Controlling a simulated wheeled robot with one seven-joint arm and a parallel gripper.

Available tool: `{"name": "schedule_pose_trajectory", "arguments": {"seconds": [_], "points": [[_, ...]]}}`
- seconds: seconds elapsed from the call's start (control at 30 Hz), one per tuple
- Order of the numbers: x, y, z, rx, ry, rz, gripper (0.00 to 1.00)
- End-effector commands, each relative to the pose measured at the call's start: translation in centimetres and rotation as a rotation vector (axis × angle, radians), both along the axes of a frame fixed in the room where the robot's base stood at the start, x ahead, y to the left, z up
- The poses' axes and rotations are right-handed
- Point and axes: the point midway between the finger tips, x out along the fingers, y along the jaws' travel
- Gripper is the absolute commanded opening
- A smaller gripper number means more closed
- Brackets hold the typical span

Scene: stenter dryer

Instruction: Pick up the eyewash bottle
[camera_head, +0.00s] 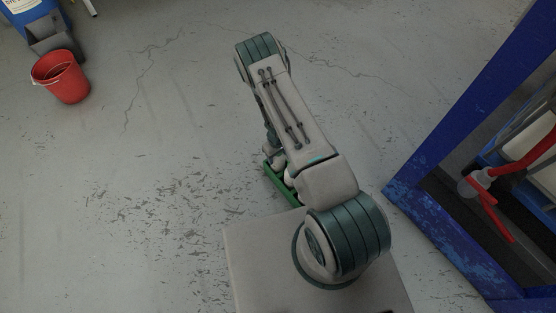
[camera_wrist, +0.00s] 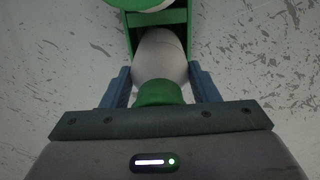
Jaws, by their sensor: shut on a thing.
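The eyewash bottle (camera_wrist: 161,55) is white with a green cap (camera_wrist: 159,92) and shows in the wrist view, its cap toward my palm. My gripper (camera_wrist: 160,75) has its two blue-grey fingers on either side of the bottle and is shut on it. The bottle's far end lies against or inside a green holder (camera_wrist: 132,40); I cannot tell whether it is clear of the holder. In the head view the green holder (camera_head: 277,181) shows beside my arm, which hides my gripper and most of the bottle.
Another white and green object (camera_wrist: 140,4) shows at the wrist view's top edge. A red bucket (camera_head: 60,78) stands at the far left. A blue frame (camera_head: 440,135) with red pipes (camera_head: 495,212) stands at right.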

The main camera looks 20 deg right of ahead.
Motion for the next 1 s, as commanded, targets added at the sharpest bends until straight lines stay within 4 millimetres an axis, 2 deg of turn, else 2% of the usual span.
{"name": "schedule_pose_trajectory", "arguments": {"seconds": [0.13, 0.23, 0.5, 0.63, 1.0], "points": [[0.1, 0.0, 0.4, -0.001, -0.001, 0.001, 0.00], [0.1, 0.0, 1.6, -0.001, -0.003, 0.001, 0.00], [0.1, 0.0, 7.0, -0.001, -0.003, 0.002, 0.00], [0.1, 0.0, 8.9, -0.001, -0.001, 0.001, 0.00], [0.1, 0.0, 11.4, 0.000, -0.001, 0.000, 0.00]]}}
